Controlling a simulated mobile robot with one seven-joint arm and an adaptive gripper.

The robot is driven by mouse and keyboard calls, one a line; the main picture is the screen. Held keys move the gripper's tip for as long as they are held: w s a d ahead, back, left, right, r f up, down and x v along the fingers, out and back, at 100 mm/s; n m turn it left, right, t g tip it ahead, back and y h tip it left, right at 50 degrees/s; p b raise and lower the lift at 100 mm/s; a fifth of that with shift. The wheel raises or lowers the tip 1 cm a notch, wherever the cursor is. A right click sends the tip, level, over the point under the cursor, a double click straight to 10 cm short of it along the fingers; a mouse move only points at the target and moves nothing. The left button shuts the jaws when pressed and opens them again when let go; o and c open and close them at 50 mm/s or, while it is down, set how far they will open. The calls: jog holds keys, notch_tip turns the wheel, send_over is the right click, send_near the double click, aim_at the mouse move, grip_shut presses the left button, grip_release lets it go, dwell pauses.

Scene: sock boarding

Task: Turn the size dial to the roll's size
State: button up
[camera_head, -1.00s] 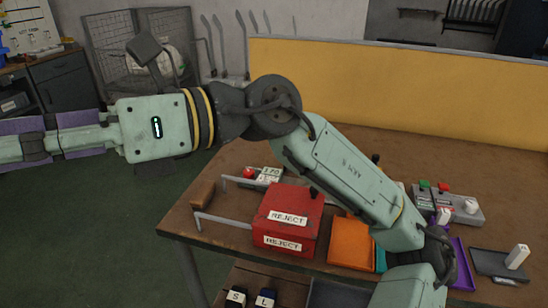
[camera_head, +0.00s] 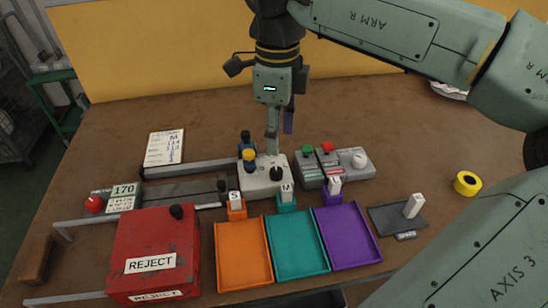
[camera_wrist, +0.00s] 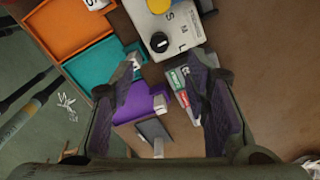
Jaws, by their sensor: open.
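The size dial is a dark knob (camera_head: 276,173) on a light grey box (camera_head: 258,186) in the middle of the table. A yellow knob (camera_head: 249,156) is on the same box. My gripper (camera_head: 281,122) is above and behind the box, pointing down. In the wrist view my gripper (camera_wrist: 165,95) is open and empty, its dark fingers apart. No roll is clearly identifiable.
A red REJECT box (camera_head: 153,235) stands front left. Orange (camera_head: 241,282), teal (camera_head: 297,275) and purple (camera_head: 349,263) trays line the front. A button box (camera_head: 357,173) is right of the dial box. Yellow tape (camera_head: 467,183) lies at right. Free table lies behind.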

aim_at(276, 170)
notch_tip(276, 170, down, 9)
jog(key=shift+r+p, duration=0.1)
jog(key=shift+p, duration=0.45)
jog(key=shift+c, duration=0.4)
grip_shut()
